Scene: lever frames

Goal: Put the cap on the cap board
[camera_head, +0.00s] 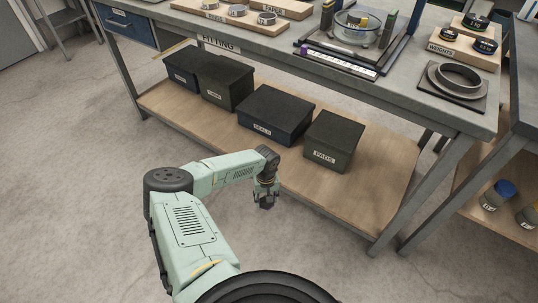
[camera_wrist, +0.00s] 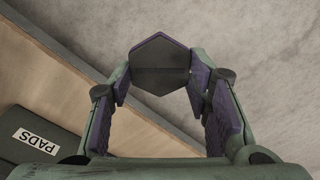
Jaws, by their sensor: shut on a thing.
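My gripper (camera_head: 267,204) hangs low in front of the workbench, near the edge of its lower shelf. In the wrist view my gripper (camera_wrist: 160,88) has its purple-padded fingers closed on a dark hexagonal piece (camera_wrist: 160,60), which I take to be the cap. The piece sits between the fingertips, clear of any surface. In the head view it is too small and dark to tell from the gripper. At the top edge of the head view, a wooden board (camera_head: 296,10) stands on the bench; its label is too small to read surely. It is partly cut off.
The bench top (camera_head: 400,85) is above and beyond my gripper. It carries a ring board (camera_head: 250,26), a glass dish (camera_head: 358,30) and a weights board (camera_head: 480,57). Dark boxes, including the PADS box (camera_head: 333,140), stand on the lower shelf (camera_head: 340,200). The floor is clear.

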